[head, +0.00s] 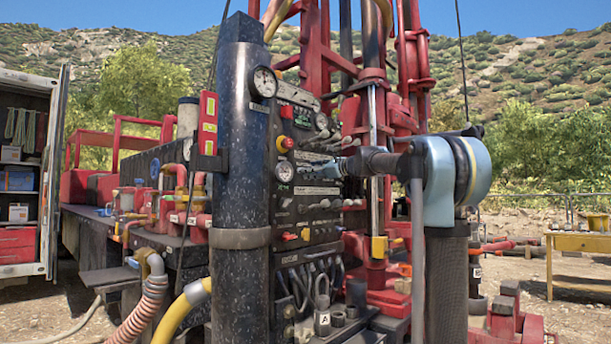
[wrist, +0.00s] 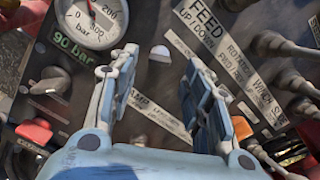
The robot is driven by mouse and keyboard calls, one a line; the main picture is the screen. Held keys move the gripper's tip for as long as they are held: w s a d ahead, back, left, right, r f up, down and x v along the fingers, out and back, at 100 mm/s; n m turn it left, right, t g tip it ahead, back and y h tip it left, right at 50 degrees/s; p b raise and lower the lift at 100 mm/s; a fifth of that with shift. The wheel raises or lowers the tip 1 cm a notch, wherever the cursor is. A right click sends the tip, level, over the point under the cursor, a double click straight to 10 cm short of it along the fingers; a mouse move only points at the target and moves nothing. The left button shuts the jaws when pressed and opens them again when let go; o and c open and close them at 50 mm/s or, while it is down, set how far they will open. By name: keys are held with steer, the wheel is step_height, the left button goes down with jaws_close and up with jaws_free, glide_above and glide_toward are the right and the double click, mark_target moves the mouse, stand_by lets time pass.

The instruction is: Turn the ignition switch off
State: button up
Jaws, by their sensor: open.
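The black control panel (head: 310,200) stands upright on the rig, and its face fills much of the wrist view (wrist: 150,85). No ignition label is readable, so I cannot tell which control is the ignition switch. A small pale dome (wrist: 160,53) shows between the fingertips. In the head view, my gripper (head: 345,167) is partly hidden and points left at the panel's right side.
A pressure gauge (wrist: 90,20) and a red-orange control (wrist: 35,131) lie left of the fingers. Several dark levers (wrist: 285,45) stick out at right, close to the right finger. The thick dark column (head: 240,180) stands left of the panel. Red rig mast parts (head: 390,130) rise behind.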

steer(key=shift+x, duration=2)
jaws_close()
